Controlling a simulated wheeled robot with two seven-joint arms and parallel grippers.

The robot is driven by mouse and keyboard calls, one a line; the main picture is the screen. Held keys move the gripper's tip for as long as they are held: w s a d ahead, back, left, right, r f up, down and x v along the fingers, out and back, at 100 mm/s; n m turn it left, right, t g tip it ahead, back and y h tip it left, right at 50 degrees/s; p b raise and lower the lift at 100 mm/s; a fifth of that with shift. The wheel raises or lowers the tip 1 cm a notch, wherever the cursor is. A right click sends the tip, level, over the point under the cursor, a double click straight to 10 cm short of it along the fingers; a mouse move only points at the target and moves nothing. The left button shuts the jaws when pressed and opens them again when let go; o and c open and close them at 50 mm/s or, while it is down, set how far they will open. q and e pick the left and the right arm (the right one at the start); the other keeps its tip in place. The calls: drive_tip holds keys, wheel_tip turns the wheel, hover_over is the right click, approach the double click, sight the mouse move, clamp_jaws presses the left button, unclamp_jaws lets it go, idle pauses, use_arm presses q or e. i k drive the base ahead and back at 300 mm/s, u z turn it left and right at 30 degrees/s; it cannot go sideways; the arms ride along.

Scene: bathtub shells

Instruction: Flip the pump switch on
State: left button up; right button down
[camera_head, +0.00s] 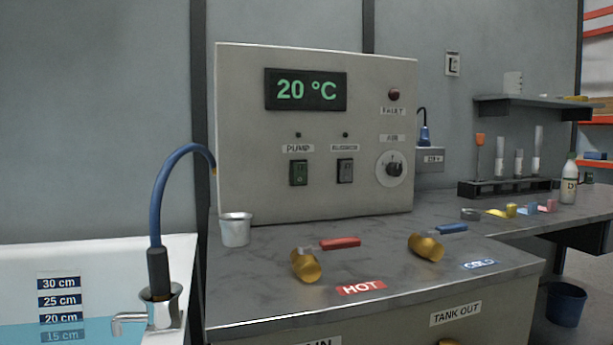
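Which way the rocker is tipped is too small to tell. A dark rocker switch (345,171) sits to its right under another label, with a dark lamp above. Neither of my grippers shows in the head view, and nothing covers the switch.
The panel stands on a grey counter (400,285). In front are a metal cup (236,229), the red-handled HOT valve (306,265) and the blue-handled COLD valve (426,247). A blue hose (158,190) rises at the tub (100,255) on the left.

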sight(300, 170)
drive_tip(key=k, duration=1.25)
drive_tip(key=u, duration=0.85)
drive_tip(key=i, duration=1.25)
drive_tip(key=z, duration=0.1)
